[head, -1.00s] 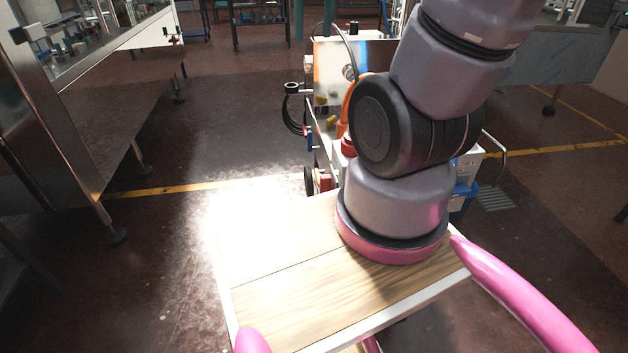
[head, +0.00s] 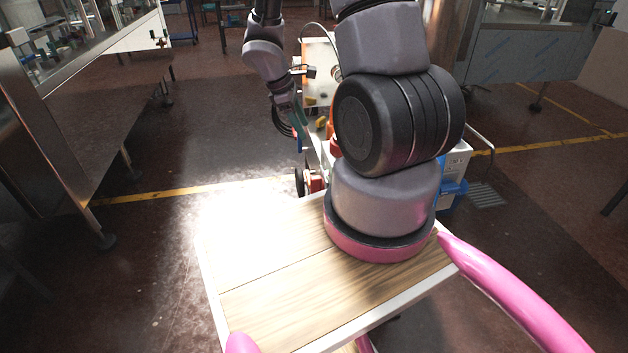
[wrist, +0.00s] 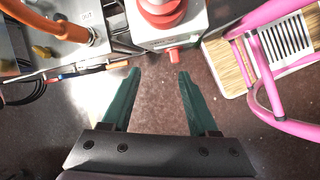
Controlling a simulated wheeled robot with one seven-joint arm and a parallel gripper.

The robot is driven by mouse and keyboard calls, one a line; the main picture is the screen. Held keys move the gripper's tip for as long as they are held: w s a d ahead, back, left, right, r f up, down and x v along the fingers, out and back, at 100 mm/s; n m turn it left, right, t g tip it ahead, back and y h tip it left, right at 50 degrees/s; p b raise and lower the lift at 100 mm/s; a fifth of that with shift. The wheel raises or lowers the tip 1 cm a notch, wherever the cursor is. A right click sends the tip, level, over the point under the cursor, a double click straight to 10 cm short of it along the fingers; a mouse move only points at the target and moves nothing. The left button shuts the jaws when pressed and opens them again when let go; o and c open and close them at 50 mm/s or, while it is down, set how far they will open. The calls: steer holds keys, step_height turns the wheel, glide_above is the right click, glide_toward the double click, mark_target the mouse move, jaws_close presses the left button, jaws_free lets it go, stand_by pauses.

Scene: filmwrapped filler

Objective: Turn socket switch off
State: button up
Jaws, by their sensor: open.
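In the wrist view my gripper (wrist: 157,80) has two green fingers spread apart with nothing between them. Beyond the fingertips is a pale grey box (wrist: 187,35) with a large red round part on top (wrist: 161,12) and a small red knob (wrist: 174,56) on its near side. I cannot tell whether either red part is the socket switch. In the head view my gripper (head: 297,114) hangs beside the left side of the equipment cart, whose upright panel (head: 318,62) shows behind it. My own arm hides much of the cart.
In the wrist view a metal unit (wrist: 60,22) with an orange hose (wrist: 92,36) and dark cables lies upper left. A white box (head: 457,160) shows right of my arm in the head view. A steel bench (head: 100,105) stands left; open floor lies between.

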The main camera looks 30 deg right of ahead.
mark_target(314, 177)
steer(key=s+d+f+n, duration=0.1)
steer(key=f, duration=0.5)
steer(key=d+f+n, duration=0.1)
steer(key=f, duration=0.5)
steer(key=s+d+f+n, duration=0.1)
steer(key=f, duration=0.6)
steer(key=shift+s+n+g, duration=0.3)
steer(key=shift+g, duration=0.1)
jaws_close()
